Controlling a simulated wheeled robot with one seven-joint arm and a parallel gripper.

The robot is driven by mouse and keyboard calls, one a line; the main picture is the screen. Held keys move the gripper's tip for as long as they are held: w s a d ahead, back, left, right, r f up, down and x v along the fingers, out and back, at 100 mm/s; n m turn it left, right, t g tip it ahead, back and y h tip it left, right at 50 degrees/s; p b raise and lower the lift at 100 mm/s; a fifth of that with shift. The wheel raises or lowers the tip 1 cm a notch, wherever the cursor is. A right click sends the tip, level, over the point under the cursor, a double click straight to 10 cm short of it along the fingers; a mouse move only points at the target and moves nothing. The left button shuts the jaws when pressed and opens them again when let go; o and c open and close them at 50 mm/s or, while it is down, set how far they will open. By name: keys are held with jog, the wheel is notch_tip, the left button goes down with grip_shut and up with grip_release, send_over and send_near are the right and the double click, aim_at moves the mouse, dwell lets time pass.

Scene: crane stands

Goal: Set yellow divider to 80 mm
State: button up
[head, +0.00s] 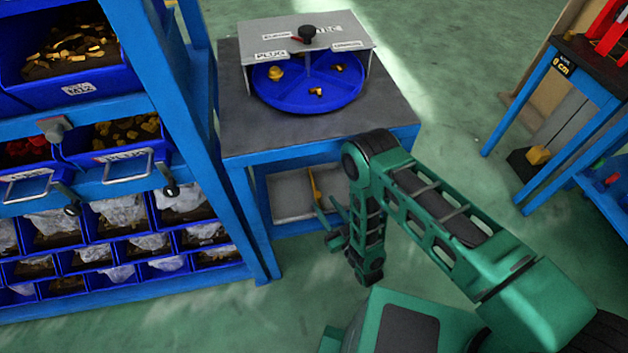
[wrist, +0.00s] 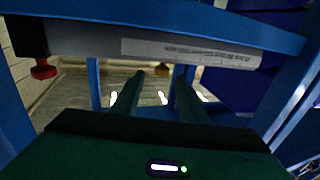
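The yellow divider (head: 314,186) is a thin upright strip in a grey tray (head: 289,197) on the lower level of the blue workbench. My gripper (head: 331,212) is in front of this tray, close to the divider's near end. In the wrist view my gripper's two fingers (wrist: 160,77) are apart with nothing held between them. A small round brownish-yellow piece (wrist: 162,71) shows beyond the fingertips, roughly between them; I cannot tell if it belongs to the divider. A pale strip with dark marks (wrist: 190,49) runs above; its marks are unreadable.
A red knob (wrist: 43,70) is at the wrist view's left. Blue bench legs stand on both sides of the fingers. A blue round tray (head: 310,95) sits on the bench top under a grey cover (head: 300,35).

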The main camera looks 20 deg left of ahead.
aim_at(314, 188)
jog(key=x, duration=1)
jog(key=shift+s+a, duration=0.1)
jog(key=shift+a, duration=0.1)
